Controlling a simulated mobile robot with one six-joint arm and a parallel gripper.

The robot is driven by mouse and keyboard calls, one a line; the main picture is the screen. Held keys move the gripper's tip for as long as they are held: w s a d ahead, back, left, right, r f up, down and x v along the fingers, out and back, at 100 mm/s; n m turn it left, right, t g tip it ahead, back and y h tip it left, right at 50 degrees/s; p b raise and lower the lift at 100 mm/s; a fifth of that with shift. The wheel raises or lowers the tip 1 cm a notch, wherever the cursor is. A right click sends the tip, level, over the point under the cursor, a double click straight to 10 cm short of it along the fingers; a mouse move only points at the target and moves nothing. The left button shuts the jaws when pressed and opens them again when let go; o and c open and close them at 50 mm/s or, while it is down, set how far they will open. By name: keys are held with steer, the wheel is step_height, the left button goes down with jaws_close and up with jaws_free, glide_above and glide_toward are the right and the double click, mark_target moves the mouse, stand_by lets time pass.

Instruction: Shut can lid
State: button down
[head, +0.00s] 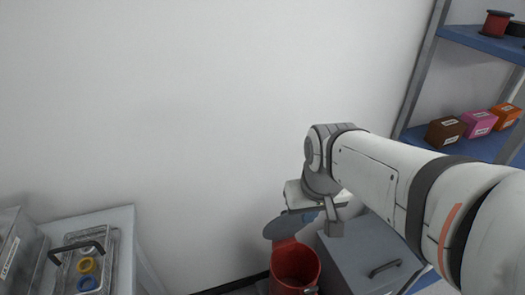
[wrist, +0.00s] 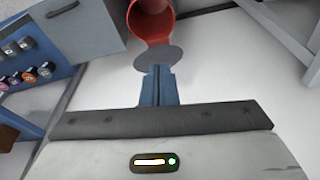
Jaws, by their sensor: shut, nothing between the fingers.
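A red can (head: 295,270) stands on the floor by the wall, with its mouth uncovered. It shows at the top of the wrist view (wrist: 151,22). Its round grey lid (head: 279,229) stands raised open at the wall side of the rim; in the wrist view the lid (wrist: 158,57) lies between the can and my fingertips. My gripper (wrist: 157,68) is shut and empty, its blue fingers side by side. The fingertips overlap the lid's near edge in that view; I cannot tell whether they touch it. In the head view my wrist partly hides the fingers above and right of the lid.
A grey cabinet (head: 365,247) with a dark handle stands right beside the can. A blue-shelved rack (head: 470,143) with small boxes stands at the right. At the left is a pale bench (head: 122,222) with a metal tray. The white wall is close behind the can.

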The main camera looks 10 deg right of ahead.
steer(key=w+f+g, duration=0.1)
steer(key=w, duration=0.9)
steer(key=b, duration=0.1)
glide_above(285, 223)
steer(key=s, duration=0.3)
step_height(285, 223, down, 3)
steer(key=w+f+n+g+b, duration=0.1)
steer(key=w+f+n+g, duration=0.1)
steer(key=w+f, duration=0.95)
steer(key=s+f, duration=0.3)
steer(key=f, duration=0.6)
steer(key=shift+d+f, duration=0.2)
steer(key=shift+f, duration=0.2)
steer(key=shift+s, duration=0.1)
